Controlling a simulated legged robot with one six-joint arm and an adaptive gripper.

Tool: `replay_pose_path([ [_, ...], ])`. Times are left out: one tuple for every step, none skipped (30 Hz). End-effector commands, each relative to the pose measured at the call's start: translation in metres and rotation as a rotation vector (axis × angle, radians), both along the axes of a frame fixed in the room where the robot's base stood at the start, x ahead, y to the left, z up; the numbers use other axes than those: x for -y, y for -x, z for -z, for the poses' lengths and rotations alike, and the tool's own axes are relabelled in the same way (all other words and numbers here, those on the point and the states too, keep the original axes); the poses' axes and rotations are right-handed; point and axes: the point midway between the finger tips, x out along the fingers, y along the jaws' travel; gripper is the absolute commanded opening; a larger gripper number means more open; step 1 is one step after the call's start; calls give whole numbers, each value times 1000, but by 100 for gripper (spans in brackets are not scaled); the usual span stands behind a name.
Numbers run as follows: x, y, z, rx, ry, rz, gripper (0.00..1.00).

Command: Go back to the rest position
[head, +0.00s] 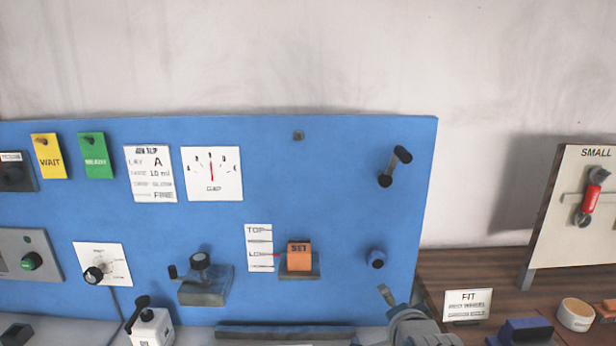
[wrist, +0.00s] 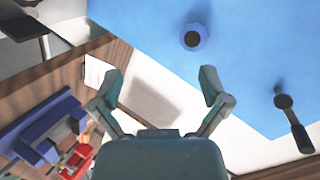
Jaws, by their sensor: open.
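My gripper (wrist: 160,86) is open and empty in the wrist view, its two fingers spread apart. In the head view, part of my gripper (head: 388,294) shows at the bottom, just below a blue knob on the panel. The blue knob (head: 376,258) sits at the lower right of the blue panel (head: 330,190). In the wrist view the same blue knob (wrist: 193,38) lies beyond the fingertips, apart from them. A black crank handle (head: 395,167) is above the knob, and it shows at the right of the wrist view (wrist: 293,122).
An orange SET block (head: 299,256), a dark crank fixture (head: 205,278) and a gauge card (head: 212,174) are on the panel. A wooden bench (head: 440,270) at right holds a FIT card (head: 467,304), a blue block (head: 525,331) and a SMALL board (head: 575,215).

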Motion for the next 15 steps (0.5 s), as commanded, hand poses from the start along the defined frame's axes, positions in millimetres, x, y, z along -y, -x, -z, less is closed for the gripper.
replay_pose_path([
  [0, 9, -3, -31, 55, -26, 96],
  [0, 14, -2, -56, 91, -44, 96],
  [0, 22, -2, -88, 139, -70, 96],
  [-1, 28, -2, -113, 173, -91, 96],
  [-1, 34, -2, -138, 209, -112, 96],
  [-1, 42, -2, -169, 254, -142, 96],
  [-1, 49, -1, -194, 287, -165, 96],
  [-1, 55, -1, -217, 321, -190, 96],
  [-1, 65, -1, -249, 364, -224, 96],
  [-1, 71, -1, -271, 397, -250, 96],
  [-1, 79, -1, -295, 427, -278, 96],
  [-1, 88, 0, -325, 469, -316, 96],
  [-2, 96, 0, -348, 498, -345, 96],
  [-2, 103, 0, -370, 527, -375, 96],
  [-2, 114, 0, -399, 565, -417, 96],
])
